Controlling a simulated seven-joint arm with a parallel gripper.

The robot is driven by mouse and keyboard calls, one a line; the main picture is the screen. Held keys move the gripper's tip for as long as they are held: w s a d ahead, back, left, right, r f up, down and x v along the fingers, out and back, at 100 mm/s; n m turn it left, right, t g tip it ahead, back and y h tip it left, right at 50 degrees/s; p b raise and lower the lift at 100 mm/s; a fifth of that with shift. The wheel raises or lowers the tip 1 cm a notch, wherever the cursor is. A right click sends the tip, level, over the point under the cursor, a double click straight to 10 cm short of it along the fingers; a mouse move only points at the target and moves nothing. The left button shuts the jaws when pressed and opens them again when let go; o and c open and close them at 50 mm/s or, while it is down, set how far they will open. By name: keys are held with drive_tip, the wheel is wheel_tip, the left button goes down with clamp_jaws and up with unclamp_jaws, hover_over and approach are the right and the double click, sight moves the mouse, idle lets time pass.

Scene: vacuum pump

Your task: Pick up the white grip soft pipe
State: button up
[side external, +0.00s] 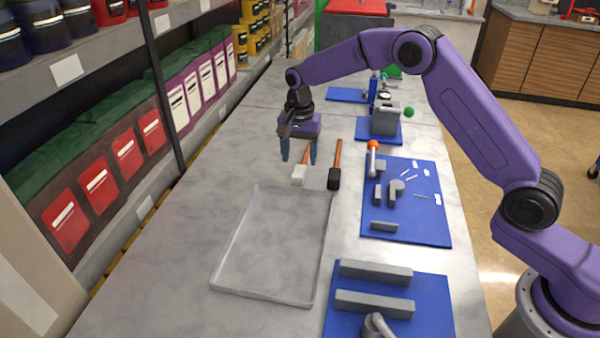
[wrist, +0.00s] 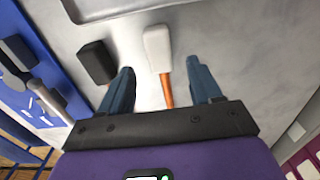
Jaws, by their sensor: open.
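The thing that seems to be the white grip soft pipe is a mallet-like piece with a white block end (side external: 299,174) and an orange handle, lying on the light table. In the wrist view its white end (wrist: 158,47) is just ahead of my fingers, and its orange handle runs back between them. My gripper (side external: 298,156) is open and points down over the handle. It also shows in the wrist view (wrist: 160,80), with both blue fingers apart and nothing held. My gripper body hides the rear of the handle. Whether the fingertips are level with the handle is unclear.
A similar black-ended piece (side external: 333,179) lies close by, just outside one finger in the wrist view (wrist: 97,62). Blue mats (side external: 430,232) with grey parts line the right side. Shelves of containers stand at left.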

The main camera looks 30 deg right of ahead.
sight(300, 167)
drive_tip(key=f, duration=0.5)
drive_tip(key=shift+w+d, duration=0.15)
drive_tip(key=shift+d, duration=0.05)
clamp_jaws()
drive_tip(key=shift+r, duration=0.1)
